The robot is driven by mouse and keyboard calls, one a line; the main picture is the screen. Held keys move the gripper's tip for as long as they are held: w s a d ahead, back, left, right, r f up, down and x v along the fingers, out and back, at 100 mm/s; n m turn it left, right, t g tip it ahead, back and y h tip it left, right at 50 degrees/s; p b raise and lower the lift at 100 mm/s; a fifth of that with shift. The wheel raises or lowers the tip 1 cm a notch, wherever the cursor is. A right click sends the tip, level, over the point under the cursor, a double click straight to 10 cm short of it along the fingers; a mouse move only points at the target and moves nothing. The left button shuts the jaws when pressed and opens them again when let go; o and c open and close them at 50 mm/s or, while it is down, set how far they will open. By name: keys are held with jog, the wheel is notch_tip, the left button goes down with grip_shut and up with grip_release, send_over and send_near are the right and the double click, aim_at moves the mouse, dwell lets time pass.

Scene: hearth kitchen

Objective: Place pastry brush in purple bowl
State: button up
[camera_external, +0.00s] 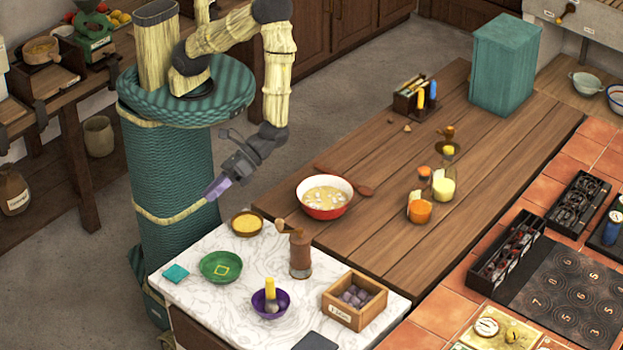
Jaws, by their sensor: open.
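The purple bowl (283,306) stands on the white marble counter, near its front. A yellow-handled thing (270,288), which looks like the pastry brush, stands upright in it with a greyish lower end inside the bowl. The bowl's wall partly hides that end. My gripper (213,191) is open, with pale purple fingers pointing down and to the left. It is in the air behind the marble counter, well above and to the left of the bowl, apart from the brush. I see nothing between its fingers at this size.
A green bowl (234,276), teal cloth (175,273), yellow-filled bowl (247,233), wooden grinder (300,258) and wooden crate (347,317) of dark lumps surround the purple bowl on the marble counter (217,323). A red bowl (325,211) stands on the wooden table behind.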

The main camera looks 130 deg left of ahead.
jog(key=s+a+r+m+t+y, duration=0.1)
jog(key=s+a+r+m+y, duration=0.1)
jog(key=a, duration=0.6)
jog(key=s+a+r+m+t+y, duration=0.2)
jog(key=a+r+m+y, duration=0.1)
jog(key=a+y, duration=0.3)
jog(key=s+a+r+m+t+y, duration=0.1)
jog(key=a+r+m+t+y, duration=0.1)
jog(key=a, duration=0.9)
notch_tip(320, 180, up, 2)
jog(key=shift+s+r+m+y, duration=0.15)
jog(key=shift+s+m+y, duration=0.25)
jog(key=shift+m+y, duration=0.55)
